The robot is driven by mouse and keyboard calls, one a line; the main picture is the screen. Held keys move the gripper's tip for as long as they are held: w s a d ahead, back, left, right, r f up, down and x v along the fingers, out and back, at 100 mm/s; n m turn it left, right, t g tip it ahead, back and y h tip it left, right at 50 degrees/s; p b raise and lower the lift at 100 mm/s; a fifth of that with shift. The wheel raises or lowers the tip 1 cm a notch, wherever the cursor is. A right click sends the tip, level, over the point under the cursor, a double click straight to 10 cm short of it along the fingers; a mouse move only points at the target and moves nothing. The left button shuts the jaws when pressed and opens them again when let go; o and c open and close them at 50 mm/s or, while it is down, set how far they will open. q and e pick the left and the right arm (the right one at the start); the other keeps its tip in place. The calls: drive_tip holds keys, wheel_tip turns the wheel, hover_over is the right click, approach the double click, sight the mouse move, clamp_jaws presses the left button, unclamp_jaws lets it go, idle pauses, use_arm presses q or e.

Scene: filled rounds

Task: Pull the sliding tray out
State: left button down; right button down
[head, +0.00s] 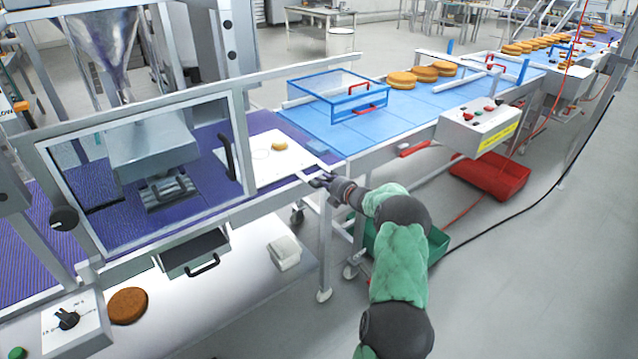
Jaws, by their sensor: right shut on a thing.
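The sliding tray (262,175) is a flat white plate lying on the purple belt, just right of the framed guard. One small golden round (279,146) lies on it. My right gripper (318,180) reaches in from the lower right and is shut on the tray's front right edge. The fingertips are small in the view, and the exact grip is partly hidden. My left gripper is not in view.
A framed clear guard (240,128) with a black handle stands left of the tray. Below it is a grey drawer (193,252) with a black handle. A blue-framed clear box (335,92) stands on the blue belt behind. A green bin (437,243) and red bin (490,178) are on the floor.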

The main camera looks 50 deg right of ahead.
drive_tip(key=shift+s+d, duration=0.1)
drive_tip(key=shift+d, duration=0.1)
drive_tip(key=c, duration=1.3)
unclamp_jaws()
drive_tip(key=shift+c, duration=0.2)
drive_tip(key=o, duration=0.3)
drive_tip(key=shift+d+f, duration=0.1)
drive_tip(key=shift+d, duration=0.05)
drive_tip(key=shift+o, duration=0.2)
drive_tip(key=v, duration=1.2)
